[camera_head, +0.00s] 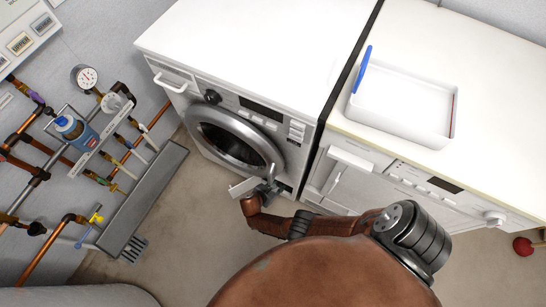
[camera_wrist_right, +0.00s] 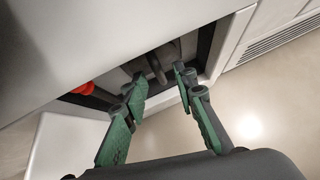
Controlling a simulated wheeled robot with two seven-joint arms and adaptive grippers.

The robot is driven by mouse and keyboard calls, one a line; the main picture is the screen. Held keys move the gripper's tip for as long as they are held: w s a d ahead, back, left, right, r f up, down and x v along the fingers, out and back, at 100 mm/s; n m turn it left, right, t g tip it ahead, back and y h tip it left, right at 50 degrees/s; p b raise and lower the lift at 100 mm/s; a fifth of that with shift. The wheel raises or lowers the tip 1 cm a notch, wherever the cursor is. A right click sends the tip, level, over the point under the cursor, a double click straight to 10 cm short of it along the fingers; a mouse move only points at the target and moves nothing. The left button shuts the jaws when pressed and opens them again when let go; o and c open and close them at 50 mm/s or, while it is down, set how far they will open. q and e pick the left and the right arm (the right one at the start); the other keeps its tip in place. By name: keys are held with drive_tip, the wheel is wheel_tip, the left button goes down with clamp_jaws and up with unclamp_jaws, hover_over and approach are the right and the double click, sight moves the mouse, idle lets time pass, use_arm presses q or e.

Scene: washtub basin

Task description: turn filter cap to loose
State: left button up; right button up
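The filter cap (camera_wrist_right: 152,66) is a dark grey round part with a raised grip, inside a small open recess (camera_wrist_right: 202,50) low on the front of the washing machine (camera_head: 225,125). My right gripper (camera_wrist_right: 160,80) has its green fingers apart, with the tips at the recess opening just in front of the cap. I see nothing held between them, and contact with the cap cannot be told. In the head view my right gripper (camera_head: 268,186) is at the machine's lower right corner and hides the cap. My left gripper is not in view.
A white flap (camera_wrist_right: 62,145) hangs open below the recess. A red part (camera_wrist_right: 82,89) sits at the recess's left. A second white appliance (camera_head: 345,175) stands to the right, with a white tray (camera_head: 400,105) on top. Pipes (camera_head: 40,172) line the left wall. The floor (camera_head: 185,225) in front looks clear.

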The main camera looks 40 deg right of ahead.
drive_tip(key=v, duration=1.1)
drive_tip(key=shift+r, duration=0.2)
drive_tip(key=shift+a, duration=0.15)
